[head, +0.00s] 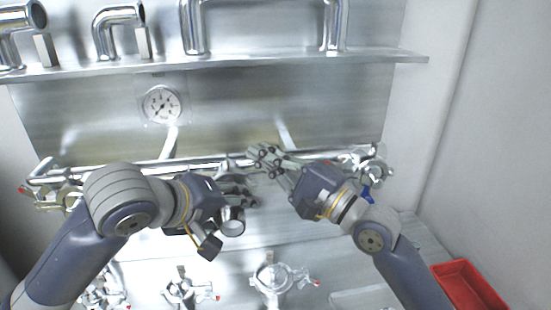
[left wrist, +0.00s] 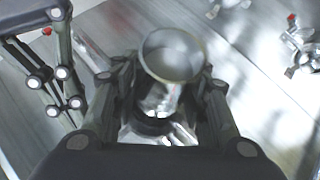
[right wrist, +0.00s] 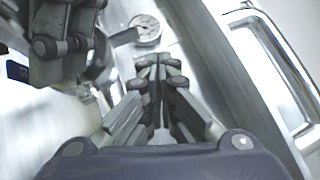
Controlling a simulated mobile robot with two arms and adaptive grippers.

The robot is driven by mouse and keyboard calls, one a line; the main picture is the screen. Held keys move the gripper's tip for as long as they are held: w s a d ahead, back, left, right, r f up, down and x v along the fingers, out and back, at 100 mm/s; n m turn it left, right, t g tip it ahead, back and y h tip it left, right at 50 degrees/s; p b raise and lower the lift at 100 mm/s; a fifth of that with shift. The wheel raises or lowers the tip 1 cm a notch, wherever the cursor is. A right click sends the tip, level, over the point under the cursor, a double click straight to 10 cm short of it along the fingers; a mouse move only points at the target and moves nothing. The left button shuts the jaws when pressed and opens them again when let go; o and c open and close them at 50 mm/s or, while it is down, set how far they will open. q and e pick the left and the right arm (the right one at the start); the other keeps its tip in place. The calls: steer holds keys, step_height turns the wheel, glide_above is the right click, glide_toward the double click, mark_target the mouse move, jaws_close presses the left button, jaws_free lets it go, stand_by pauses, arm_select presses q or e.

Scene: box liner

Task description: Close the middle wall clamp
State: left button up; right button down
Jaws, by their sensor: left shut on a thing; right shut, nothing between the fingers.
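The middle wall clamp (head: 232,168) sits on the wall pipe, mostly hidden behind my two grippers. My left gripper (head: 245,195) is just below it, shut on a short metal pipe piece (head: 232,222). In the left wrist view the round open end of the pipe piece (left wrist: 172,55) shows between the fingers of my left gripper (left wrist: 168,95). My right gripper (head: 262,160) is beside the clamp, close to my left gripper. In the right wrist view its fingers (right wrist: 160,75) are together with nothing between them. I cannot tell whether it touches the clamp.
A right wall clamp (head: 372,168) with a blue part and a left wall clamp (head: 48,190) sit on the same pipe. Several clamped fittings (head: 270,280) stand on the bench below. A gauge (head: 162,104) is on the wall under a shelf (head: 230,62). A red tray (head: 470,283) is at lower right.

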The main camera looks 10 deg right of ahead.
arm_select(q)
steer(key=shift+s+f, duration=0.1)
steer(key=shift+f, duration=0.25)
arm_select(e)
steer(key=shift+a+n+g+h, duration=0.5)
steer(key=shift+a+n+g, duration=0.5)
steer(key=shift+a+n, duration=0.3)
steer(key=shift+a, duration=0.15)
arm_select(q)
steer(key=shift+a, duration=0.1)
arm_select(e)
steer(key=w+d+v, duration=0.2)
steer(key=v, duration=1.1)
steer(key=shift+r, duration=0.5)
arm_select(q)
steer(key=shift+r+p, duration=0.25)
steer(key=shift+p, duration=0.35)
arm_select(e)
steer(key=shift+r, duration=0.5)
